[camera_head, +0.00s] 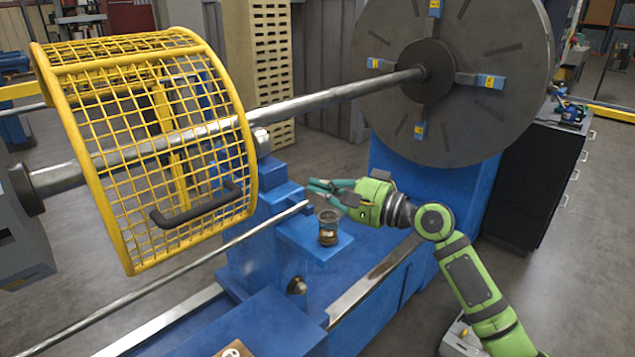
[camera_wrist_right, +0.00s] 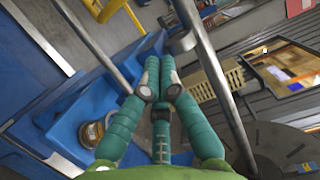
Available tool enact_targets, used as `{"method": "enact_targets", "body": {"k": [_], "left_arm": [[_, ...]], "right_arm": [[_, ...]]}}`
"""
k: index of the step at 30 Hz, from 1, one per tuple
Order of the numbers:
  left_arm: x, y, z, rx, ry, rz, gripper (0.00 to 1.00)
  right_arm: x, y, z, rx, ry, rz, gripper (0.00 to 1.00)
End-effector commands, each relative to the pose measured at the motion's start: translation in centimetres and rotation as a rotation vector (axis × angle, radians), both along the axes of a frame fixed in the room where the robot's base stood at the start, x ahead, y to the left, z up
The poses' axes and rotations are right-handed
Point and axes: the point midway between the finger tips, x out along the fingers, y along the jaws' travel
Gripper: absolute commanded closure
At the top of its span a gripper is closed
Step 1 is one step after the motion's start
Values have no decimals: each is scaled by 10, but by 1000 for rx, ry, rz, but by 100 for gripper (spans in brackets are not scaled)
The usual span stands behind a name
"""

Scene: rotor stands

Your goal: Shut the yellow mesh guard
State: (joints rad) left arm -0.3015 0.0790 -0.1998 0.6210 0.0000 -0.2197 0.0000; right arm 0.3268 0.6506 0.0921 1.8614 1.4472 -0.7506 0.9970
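The yellow mesh guard (camera_head: 150,110) is a curved cage at the left in the head view. It arches over the steel shaft and down its near side. Its black handle (camera_head: 197,205) is near the lower edge. My right gripper (camera_head: 311,186) is right of the guard, apart from the handle, above the blue machine bed. Its teal fingers converge with their tips close together in the right wrist view (camera_wrist_right: 158,62), and nothing shows between them. A yellow part (camera_wrist_right: 112,10), perhaps the guard, shows at that view's top edge. My left gripper is not in view.
The steel shaft (camera_head: 330,95) runs to a large grey disc (camera_head: 465,75) at the right. A thin rod (camera_head: 205,258) crosses below the guard. A small cup-like part (camera_head: 328,228) stands on the blue ledge (camera_head: 300,243) below my right gripper. A dark cabinet (camera_head: 530,180) stands at the right.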

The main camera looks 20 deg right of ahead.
Motion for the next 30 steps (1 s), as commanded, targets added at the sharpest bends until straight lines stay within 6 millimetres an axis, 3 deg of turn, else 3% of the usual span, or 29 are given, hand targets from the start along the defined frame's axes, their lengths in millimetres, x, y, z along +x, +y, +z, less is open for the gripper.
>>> {"method": "enact_targets", "body": {"k": [1,9,18,30], "left_arm": [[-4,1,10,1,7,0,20],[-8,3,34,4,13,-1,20],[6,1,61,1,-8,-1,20],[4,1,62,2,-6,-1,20]], "right_arm": [[10,6,7,6,-1,0,100],[58,39,5,4,0,-1,100],[46,72,2,-1,1,-1,100],[44,76,0,-2,-1,-3,100]]}}
